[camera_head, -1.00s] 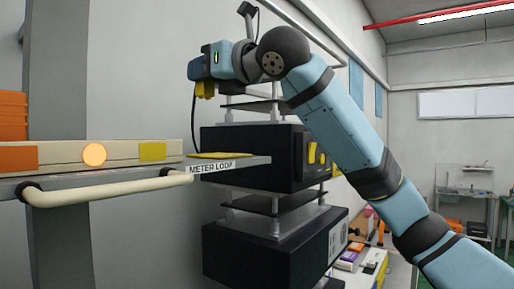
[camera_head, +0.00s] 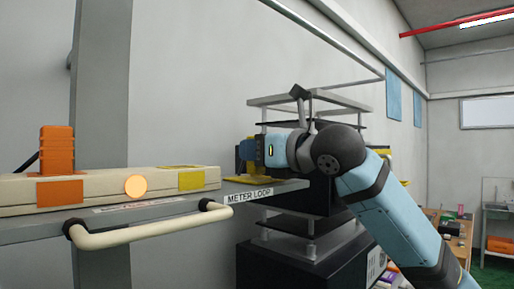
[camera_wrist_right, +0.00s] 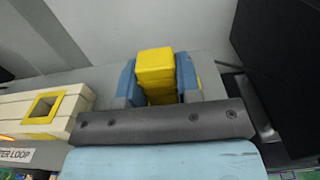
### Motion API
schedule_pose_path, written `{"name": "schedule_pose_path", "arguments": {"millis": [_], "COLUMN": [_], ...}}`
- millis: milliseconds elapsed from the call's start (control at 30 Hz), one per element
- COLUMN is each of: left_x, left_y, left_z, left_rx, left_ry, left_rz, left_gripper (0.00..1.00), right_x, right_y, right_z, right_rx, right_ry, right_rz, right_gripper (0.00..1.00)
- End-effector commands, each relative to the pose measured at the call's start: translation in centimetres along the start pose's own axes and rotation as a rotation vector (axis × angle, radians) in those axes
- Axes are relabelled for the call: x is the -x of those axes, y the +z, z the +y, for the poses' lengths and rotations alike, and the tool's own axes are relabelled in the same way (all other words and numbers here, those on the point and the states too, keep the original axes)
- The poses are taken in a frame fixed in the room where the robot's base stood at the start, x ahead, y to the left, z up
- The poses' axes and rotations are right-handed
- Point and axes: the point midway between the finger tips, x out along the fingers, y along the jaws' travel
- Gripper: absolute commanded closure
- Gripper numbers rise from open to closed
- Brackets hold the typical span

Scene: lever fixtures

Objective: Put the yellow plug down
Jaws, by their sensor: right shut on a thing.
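The yellow plug (camera_wrist_right: 155,70) is a stepped yellow block between the two blue fingers of my right gripper (camera_wrist_right: 158,82), which is shut on it. In the head view my right gripper (camera_head: 247,155) is low over the right end of the grey shelf (camera_head: 160,212), at the yellow pad (camera_head: 275,185). The plug is mostly hidden there by the gripper, and I cannot tell whether it touches the pad. My left gripper is not in view.
A cream panel left of the gripper has a yellow-rimmed opening (camera_wrist_right: 45,106), a glowing orange lamp (camera_head: 136,187) and an orange plug (camera_head: 57,150) standing upright. A cream handle (camera_head: 150,227) runs along the shelf front. A black rack (camera_head: 320,235) stands behind right.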

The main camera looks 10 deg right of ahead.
Motion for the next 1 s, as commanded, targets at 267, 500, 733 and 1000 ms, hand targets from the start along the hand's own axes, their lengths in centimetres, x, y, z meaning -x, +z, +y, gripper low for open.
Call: {"name": "schedule_pose_path", "arguments": {"millis": [267,500,733,1000], "left_x": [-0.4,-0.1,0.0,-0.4], "left_y": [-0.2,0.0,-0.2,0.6], "left_z": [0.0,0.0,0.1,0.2], "left_rx": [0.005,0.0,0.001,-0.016], "left_ry": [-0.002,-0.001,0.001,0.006], "left_rz": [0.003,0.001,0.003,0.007], "left_gripper": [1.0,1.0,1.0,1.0], "right_x": [0.0,0.0,0.0,2.7], "right_y": [-0.1,-0.4,-0.3,-0.3], "right_z": [0.0,0.0,0.0,0.0], "right_rx": [0.0,0.0,0.0,0.005], "right_ry": [0.0,0.0,0.0,-0.002], "right_rz": [-0.001,-0.001,-0.001,-0.005], "right_gripper": [0.92,0.43,0.43,0.43]}}
